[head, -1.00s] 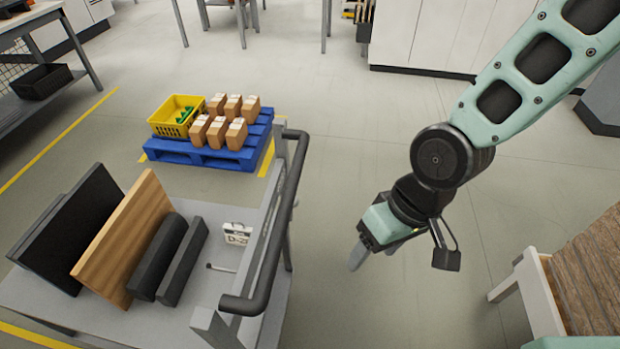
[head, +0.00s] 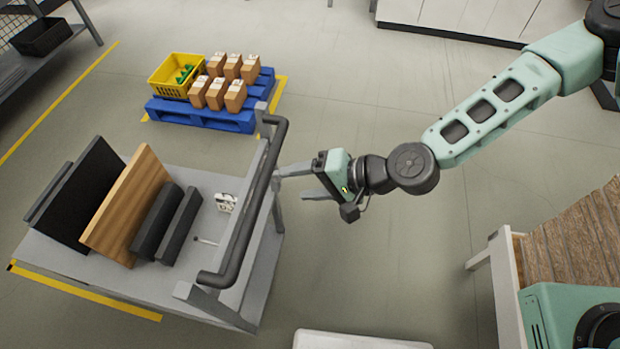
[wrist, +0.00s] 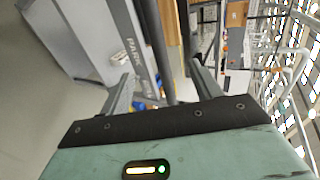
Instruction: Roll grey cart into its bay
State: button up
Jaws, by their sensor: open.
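The grey cart (head: 215,295) stands at the lower left in the head view. Its dark handle bar (head: 246,205) rises along its right side. My gripper (head: 290,184) is just right of the handle, fingers apart and pointing left at it. In the wrist view the handle bar (wrist: 155,45) shows between the open fingers (wrist: 163,68); I cannot tell whether they touch it. The cart carries a black panel (head: 85,195), a wooden board (head: 128,205) and dark bars (head: 180,225). Yellow floor tape (head: 85,292) runs along the cart's front left; I cannot tell which marking is the bay.
A blue pallet (head: 205,118) with a yellow crate (head: 170,78) and several brown boxes (head: 235,95) stands behind the cart. A wood-topped bench (head: 575,245) is at the right. A white surface (head: 360,340) shows at the bottom edge. Floor between is clear.

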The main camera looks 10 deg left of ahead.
aim_at(266, 189)
jog(key=b+x, duration=0.3)
jog(key=x, duration=0.6)
jog(key=shift+a+f+b, duration=0.15)
jog(key=shift+f+b, duration=0.15)
jog(key=shift+b, duration=0.05)
jog(key=shift+b+x, duration=0.3)
jog(key=shift+x, duration=0.5)
jog(key=shift+c, duration=0.3)
jog(key=c, duration=1.3)
